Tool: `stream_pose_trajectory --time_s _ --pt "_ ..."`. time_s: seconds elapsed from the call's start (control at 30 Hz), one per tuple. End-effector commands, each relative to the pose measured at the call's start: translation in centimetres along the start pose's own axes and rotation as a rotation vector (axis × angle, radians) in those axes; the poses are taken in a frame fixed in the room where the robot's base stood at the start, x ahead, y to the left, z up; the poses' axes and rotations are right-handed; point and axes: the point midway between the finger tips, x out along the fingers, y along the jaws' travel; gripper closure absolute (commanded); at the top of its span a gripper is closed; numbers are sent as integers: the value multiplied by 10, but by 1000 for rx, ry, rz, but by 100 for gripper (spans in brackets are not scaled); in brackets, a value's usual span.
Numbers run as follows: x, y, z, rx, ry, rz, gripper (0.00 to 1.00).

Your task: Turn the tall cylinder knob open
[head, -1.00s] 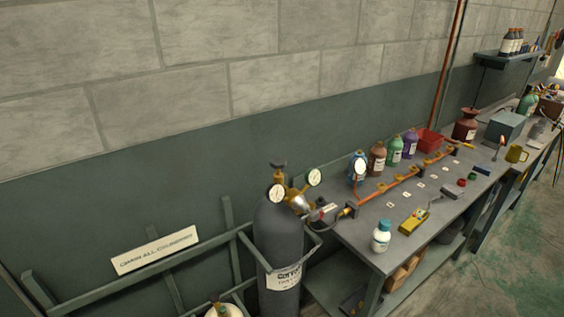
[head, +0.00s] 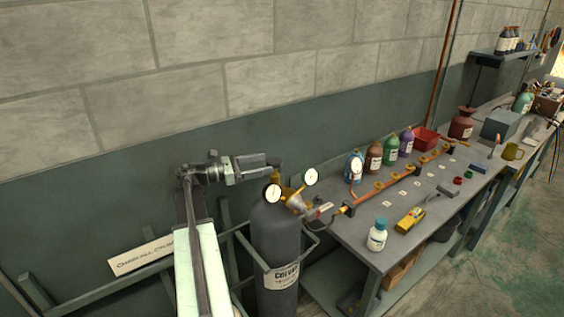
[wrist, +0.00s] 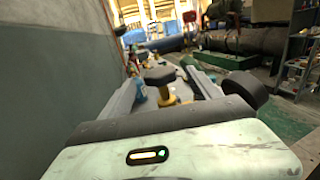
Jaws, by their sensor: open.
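The tall cylinder (head: 276,235) is dark grey and stands upright in a rack at the left end of the bench. Its black knob (wrist: 159,76) sits on a brass valve stem (wrist: 166,97) and shows in the wrist view between my two fingers. My gripper (head: 274,164) reaches in from the left at the cylinder's top and largely hides the knob in the head view. In the wrist view my gripper (wrist: 163,78) is open, with one finger on each side of the knob. I cannot tell whether either finger touches it.
Two gauges, left (head: 272,193) and right (head: 311,177), sit close beside the valve. A dark round part (wrist: 246,91) is near my right finger. The bench (head: 385,240) holds a copper manifold (head: 385,189), several bottles and a yellow meter (head: 410,219). The wall is close behind.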

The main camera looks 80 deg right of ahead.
Motion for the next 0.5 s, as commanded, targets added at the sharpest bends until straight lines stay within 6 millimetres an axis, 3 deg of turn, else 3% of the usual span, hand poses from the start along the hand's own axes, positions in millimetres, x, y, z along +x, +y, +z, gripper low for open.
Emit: stream_pose_trajectory --time_s 0.5 --pt "73 0 -1 4 4 0 28"
